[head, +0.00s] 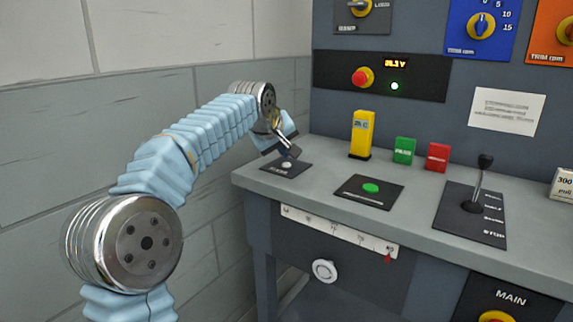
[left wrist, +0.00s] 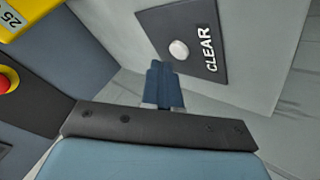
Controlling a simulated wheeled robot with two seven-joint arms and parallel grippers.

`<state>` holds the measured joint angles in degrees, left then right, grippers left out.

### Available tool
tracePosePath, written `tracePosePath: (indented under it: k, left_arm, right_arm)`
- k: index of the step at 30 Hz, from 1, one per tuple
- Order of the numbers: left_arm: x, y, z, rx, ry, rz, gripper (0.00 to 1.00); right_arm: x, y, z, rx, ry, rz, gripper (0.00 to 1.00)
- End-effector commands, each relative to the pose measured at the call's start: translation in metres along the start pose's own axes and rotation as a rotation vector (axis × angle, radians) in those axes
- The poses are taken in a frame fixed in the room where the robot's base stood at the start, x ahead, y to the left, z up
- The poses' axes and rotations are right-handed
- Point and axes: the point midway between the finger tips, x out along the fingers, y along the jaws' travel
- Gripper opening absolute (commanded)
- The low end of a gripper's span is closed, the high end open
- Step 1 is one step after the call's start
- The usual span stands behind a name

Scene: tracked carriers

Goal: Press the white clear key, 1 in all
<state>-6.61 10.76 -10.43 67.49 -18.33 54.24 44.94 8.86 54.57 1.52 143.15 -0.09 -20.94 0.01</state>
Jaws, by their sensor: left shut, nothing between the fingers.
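The white clear key (head: 286,165) is a small round button on a dark plate (head: 272,167) at the left end of the grey bench. In the left wrist view the white key (left wrist: 179,50) sits on its plate (left wrist: 155,26) beside the word CLEAR. My left gripper (head: 291,153) is shut and empty, with its tips just above the key in the head view. In the left wrist view the shut blue fingers (left wrist: 162,78) point at the key, their tips close beside it. I cannot tell whether they touch it. My right gripper is not in view.
A green button (head: 371,188) on a dark plate lies right of the key. A yellow block (head: 361,135), a green block (head: 404,150) and a red block (head: 437,157) stand behind. A black lever (head: 484,175) rises at the right. The bench's left edge (head: 236,178) is near the key.

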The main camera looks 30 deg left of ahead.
Motion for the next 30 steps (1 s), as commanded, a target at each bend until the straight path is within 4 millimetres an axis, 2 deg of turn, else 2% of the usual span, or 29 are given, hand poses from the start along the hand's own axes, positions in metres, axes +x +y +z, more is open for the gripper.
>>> tracePosePath:
  k: [30]
  left_arm:
    - [0.007,-0.0052,0.0052,0.0,0.0,0.0,0.0]
  right_arm:
    - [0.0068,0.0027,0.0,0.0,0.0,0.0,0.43]
